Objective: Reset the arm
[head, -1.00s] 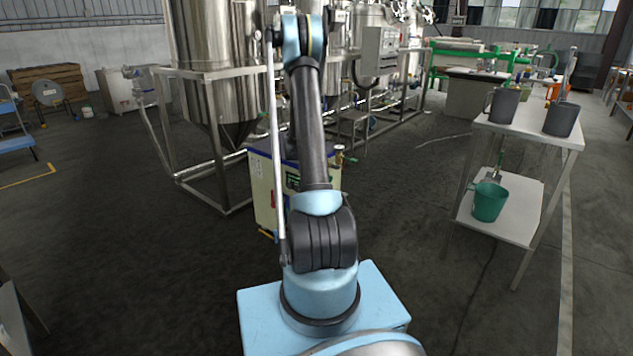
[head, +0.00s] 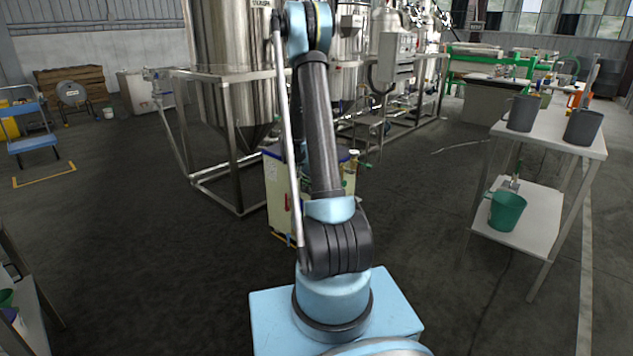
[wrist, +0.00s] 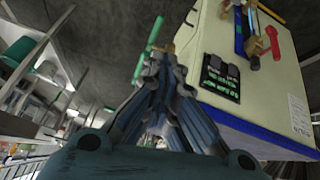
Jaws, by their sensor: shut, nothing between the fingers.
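My arm stands upright and folded on its light blue base in the head view, with its upper link rising in front of the tanks. My gripper (wrist: 160,75) shows in the wrist view with its fingers together and nothing between them. In the head view the gripper is hidden behind the arm. A cream cabinet with a blue edge (wrist: 265,100) is close on the right of the gripper in the wrist view. The same cabinet (head: 278,190) stands behind my arm in the head view. I cannot tell the exact gap between gripper and cabinet.
Steel tanks (head: 232,70) on a pipe frame stand behind the cabinet. A white two-level table (head: 545,215) at right holds grey jugs and a green bucket (head: 507,211). A shelf edge (head: 30,310) is at the lower left. The dark floor at left is open.

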